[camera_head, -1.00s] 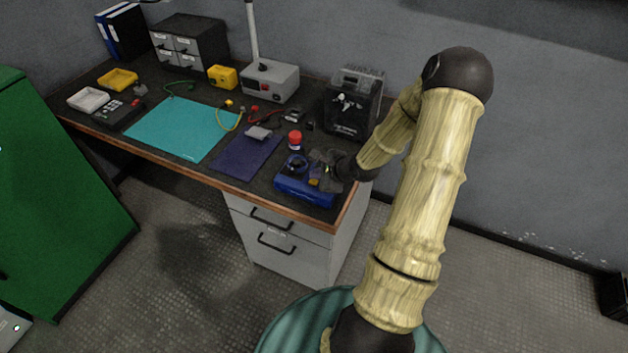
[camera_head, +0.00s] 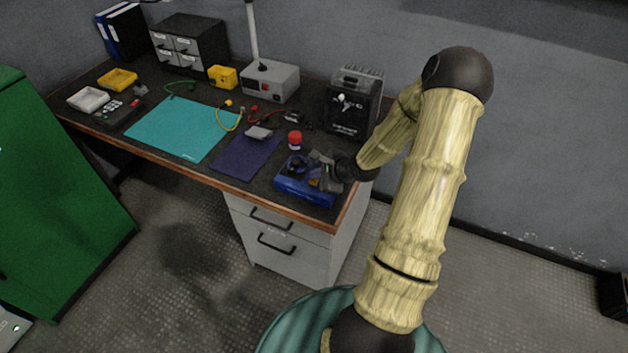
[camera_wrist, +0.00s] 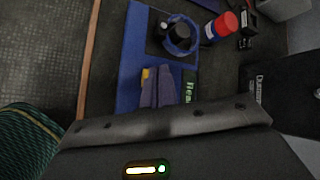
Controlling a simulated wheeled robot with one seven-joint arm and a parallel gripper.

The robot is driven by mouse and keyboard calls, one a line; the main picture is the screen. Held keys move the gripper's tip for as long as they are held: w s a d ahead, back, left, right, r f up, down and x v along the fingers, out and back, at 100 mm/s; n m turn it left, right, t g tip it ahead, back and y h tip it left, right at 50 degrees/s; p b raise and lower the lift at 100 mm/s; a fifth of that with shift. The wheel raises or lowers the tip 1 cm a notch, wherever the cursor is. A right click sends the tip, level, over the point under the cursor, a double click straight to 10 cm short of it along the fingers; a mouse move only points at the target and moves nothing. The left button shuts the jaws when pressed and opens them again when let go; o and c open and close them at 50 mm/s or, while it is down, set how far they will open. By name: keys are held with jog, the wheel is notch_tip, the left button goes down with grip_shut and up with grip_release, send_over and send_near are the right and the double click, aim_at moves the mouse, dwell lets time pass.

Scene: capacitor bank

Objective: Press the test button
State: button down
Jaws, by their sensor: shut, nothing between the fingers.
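The blue box-shaped device (camera_head: 306,194) lies at the near right corner of the bench. In the wrist view its blue top (camera_wrist: 132,85) carries a black round knob (camera_wrist: 182,31) and a green lit label or display (camera_wrist: 189,91), partly cut off by my wrist. My gripper (camera_head: 318,181) is over the device's right half. In the wrist view my gripper's grey fingers (camera_wrist: 152,78) are together and empty, tips at a small yellow part (camera_wrist: 147,73). The fingers partly cover this part. I cannot tell whether they touch it, or whether it is the test button.
A red-capped cylinder (camera_head: 295,140) stands just behind the device. A black instrument (camera_head: 352,103) stands at the back right. A purple mat (camera_head: 243,160) and a teal mat (camera_head: 182,127) lie to the left. The bench's wooden edge (camera_head: 215,180) runs along the front.

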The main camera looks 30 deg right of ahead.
aim_at(317, 183)
jog(key=shift+f, duration=0.15)
jog(key=shift+f, duration=0.35)
dwell(0.4)
jog(key=shift+p, duration=0.3)
jog(key=shift+r+p, duration=0.55)
jog(key=shift+p, duration=0.25)
notch_tip(317, 183, up, 6)
jog(key=p, duration=0.7)
dwell(0.6)
